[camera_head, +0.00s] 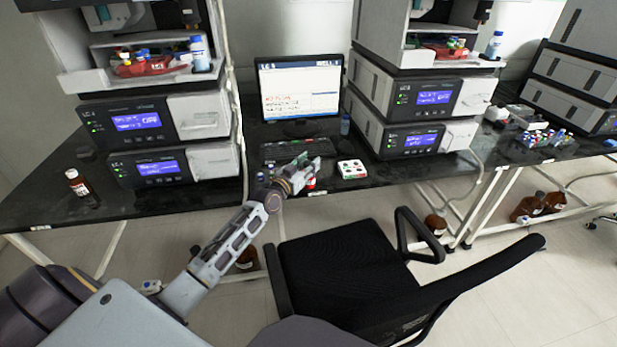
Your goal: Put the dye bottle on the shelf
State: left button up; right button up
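My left gripper (303,175) reaches out from the lower left over the front edge of the black bench, in front of the keyboard. A small white and red thing (310,184) shows right beside its fingers; I cannot tell if it is held. I cannot tell which item is the dye bottle. A brown bottle with a white cap (80,187) stands on the bench at the left. Shelves in the left stack (95,82) and the right stack (400,55) hold red trays and blue-capped bottles. My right gripper is out of view.
A monitor (299,90) and keyboard (297,149) stand between the stacks. A white rack (352,169) lies right of my gripper. A black chair (340,262) stands before the bench. Brown bottles (436,224) stand on the floor.

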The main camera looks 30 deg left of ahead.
pick_arm(q)
grip_shut()
jog(key=shift+s+f, duration=0.1)
jog(key=shift+f, duration=0.1)
jog(key=shift+r, duration=0.45)
notch_tip(320, 180, up, 8)
jog(key=shift+r+p, duration=0.15)
jog(key=shift+p, duration=0.8)
jog(key=shift+r, duration=0.65)
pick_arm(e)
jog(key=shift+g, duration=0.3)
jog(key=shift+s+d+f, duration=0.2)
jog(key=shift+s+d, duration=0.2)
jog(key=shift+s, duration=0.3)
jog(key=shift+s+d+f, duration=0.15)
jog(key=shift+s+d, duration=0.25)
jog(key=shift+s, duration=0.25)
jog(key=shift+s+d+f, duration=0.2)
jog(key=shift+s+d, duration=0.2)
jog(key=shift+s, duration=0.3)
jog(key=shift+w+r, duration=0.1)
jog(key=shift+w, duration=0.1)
